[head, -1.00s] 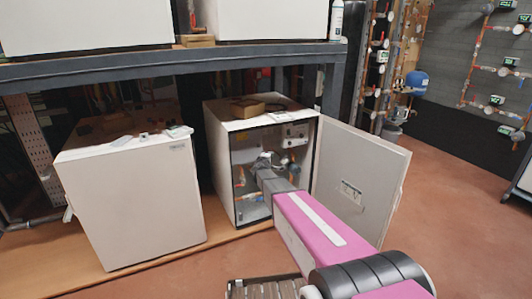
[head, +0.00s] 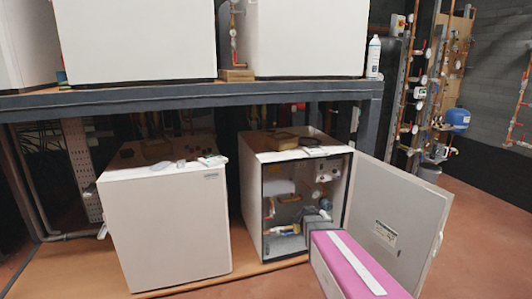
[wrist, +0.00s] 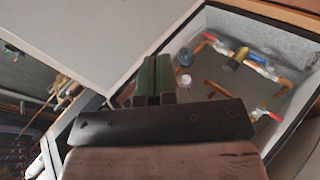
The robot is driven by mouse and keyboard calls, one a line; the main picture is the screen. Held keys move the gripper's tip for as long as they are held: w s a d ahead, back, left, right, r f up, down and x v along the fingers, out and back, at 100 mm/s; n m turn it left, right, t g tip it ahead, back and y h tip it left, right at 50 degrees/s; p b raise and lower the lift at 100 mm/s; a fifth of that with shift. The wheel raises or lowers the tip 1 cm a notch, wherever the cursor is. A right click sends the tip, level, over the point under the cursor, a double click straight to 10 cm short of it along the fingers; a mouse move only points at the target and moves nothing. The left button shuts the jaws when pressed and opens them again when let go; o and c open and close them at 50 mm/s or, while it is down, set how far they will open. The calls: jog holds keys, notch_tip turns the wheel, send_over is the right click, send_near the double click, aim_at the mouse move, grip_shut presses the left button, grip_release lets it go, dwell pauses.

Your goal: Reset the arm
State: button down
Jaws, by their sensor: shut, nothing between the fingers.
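My arm shows as a pink and white link at the bottom right of the head view, in front of the open heat pump cabinet (head: 296,185). My gripper (wrist: 158,66) shows in the wrist view with its two dark green fingers together and nothing between them. In the wrist view the fingers point toward the cabinet's interior (wrist: 225,88), which holds copper pipes and valves with red, yellow and blue parts. I cannot tell how far the fingertips are from the pipes.
The cabinet's open door (head: 400,215) stands out to the right, close to my arm. A closed white cabinet (head: 170,225) stands at left. A dark shelf beam (head: 180,98) carrying white units runs above. The reddish floor (head: 475,210) at right is clear.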

jog(key=s+a+f+m+g+y, duration=0.1)
jog(key=s+a+y, duration=0.3)
jog(key=s, duration=0.5)
jog(key=s+a+f+m+g+y, duration=0.1)
jog(key=s+a+g+y, duration=0.3)
jog(key=s, duration=0.6)
jog(key=shift+a+m+g+y, duration=0.3)
jog(key=shift+a+y, duration=0.1)
jog(key=shift+a, duration=0.2)
